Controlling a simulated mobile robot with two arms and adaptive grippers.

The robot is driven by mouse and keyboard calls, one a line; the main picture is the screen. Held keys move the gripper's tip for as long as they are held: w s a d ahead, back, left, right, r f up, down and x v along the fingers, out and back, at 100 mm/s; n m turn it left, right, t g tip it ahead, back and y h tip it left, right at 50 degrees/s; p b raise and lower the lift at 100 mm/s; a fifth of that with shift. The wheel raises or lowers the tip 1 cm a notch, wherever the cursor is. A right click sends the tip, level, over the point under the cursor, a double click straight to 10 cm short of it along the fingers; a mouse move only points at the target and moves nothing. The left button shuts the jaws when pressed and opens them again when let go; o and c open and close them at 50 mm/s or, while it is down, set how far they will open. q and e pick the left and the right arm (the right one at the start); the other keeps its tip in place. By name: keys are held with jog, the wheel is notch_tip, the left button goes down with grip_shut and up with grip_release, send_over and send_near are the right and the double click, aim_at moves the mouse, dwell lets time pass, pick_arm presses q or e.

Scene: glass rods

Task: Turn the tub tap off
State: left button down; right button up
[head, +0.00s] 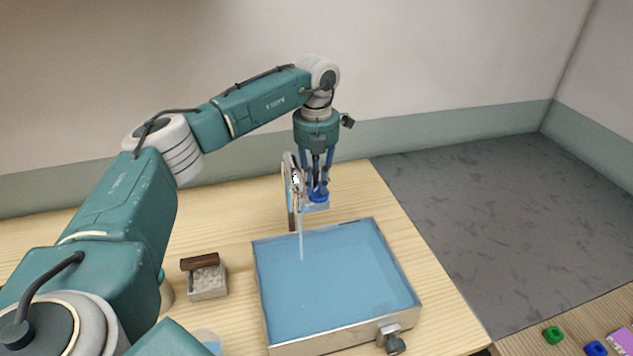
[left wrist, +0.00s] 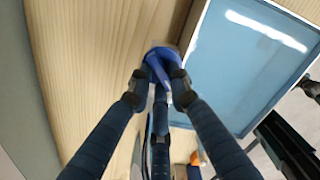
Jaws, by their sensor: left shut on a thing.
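The tub (head: 318,342) is a shallow square basin filled with blue water, standing on the wooden table. The metal tap (head: 291,172) rises at its back edge, and a thin stream of water (head: 301,238) falls from it into the tub. My left gripper (head: 319,186) points down beside the tap, shut on its blue handle (head: 319,196). In the left wrist view the blue handle (left wrist: 160,55) sits between the fingertips of the left gripper (left wrist: 163,77), which partly hide it. My right gripper is not in view.
A small box of pale pebbles (head: 207,281) with a brown block at its back stands left of the tub. A drain knob (head: 395,343) sticks out at the tub's front. Green (head: 552,335) and blue (head: 596,348) blocks lie at the lower right. The table left of the tap is clear.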

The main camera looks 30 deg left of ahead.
pick_arm(q)
jog(key=m, duration=0.4)
jog(key=shift+w+a+m, duration=0.1)
jog(key=shift+w+m, duration=0.05)
jog(key=shift+m, duration=0.15)
jog(key=m, duration=0.4)
jog(key=shift+w+r+m, duration=0.1)
jog(key=shift+w+m, duration=0.05)
jog(key=shift+m, duration=0.25)
jog(key=c, duration=1.6)
grip_release()
notch_tip(320, 180, up, 12)
jog(key=shift+f, duration=0.1)
